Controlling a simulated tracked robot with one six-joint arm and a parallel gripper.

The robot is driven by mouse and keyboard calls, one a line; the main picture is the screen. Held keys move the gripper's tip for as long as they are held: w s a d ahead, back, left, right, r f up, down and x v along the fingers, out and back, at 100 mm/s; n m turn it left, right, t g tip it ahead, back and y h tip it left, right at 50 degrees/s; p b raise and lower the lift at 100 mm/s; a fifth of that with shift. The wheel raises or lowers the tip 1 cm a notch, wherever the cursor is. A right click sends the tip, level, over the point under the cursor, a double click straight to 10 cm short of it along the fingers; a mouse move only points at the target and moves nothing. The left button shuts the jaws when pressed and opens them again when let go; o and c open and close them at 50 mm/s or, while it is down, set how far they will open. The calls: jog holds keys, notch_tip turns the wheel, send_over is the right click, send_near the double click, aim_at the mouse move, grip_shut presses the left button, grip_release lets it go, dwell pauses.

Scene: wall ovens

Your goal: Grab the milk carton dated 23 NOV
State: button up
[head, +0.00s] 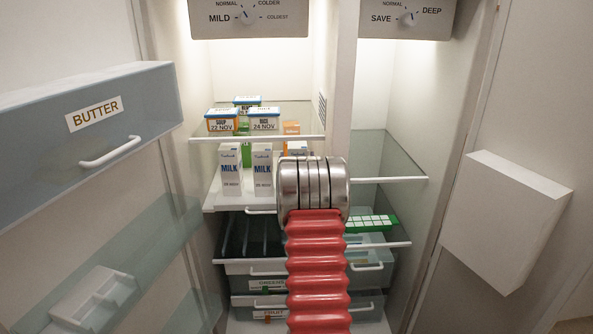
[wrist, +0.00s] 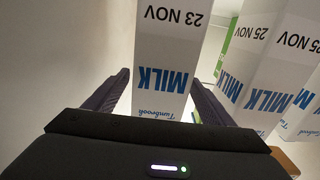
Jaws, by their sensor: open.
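In the wrist view the milk carton dated 23 NOV (wrist: 163,50) appears upside down, white with blue MILK lettering. My gripper (wrist: 160,78) is open, with one dark finger on each side of this carton in the picture. I see no clear contact, and cannot tell how deep the fingers reach around it. To its right stand another milk carton (wrist: 262,60) and a third at the picture's edge, both with dates that look like 25 NOV. In the head view my arm hides the gripper and much of the shelf's right part. Two milk cartons show there (head: 230,168), (head: 262,168).
Drawers lie below. An open door with a butter compartment (head: 100,120) is at left, another open door at right. A pale wall is close left of the carton in the wrist view.

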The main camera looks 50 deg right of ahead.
jog(key=shift+w+d, duration=0.2)
jog(key=shift+d, duration=0.1)
dwell(0.4)
jog(key=c, duration=2)
jog(key=shift+r, duration=0.25)
grip_shut()
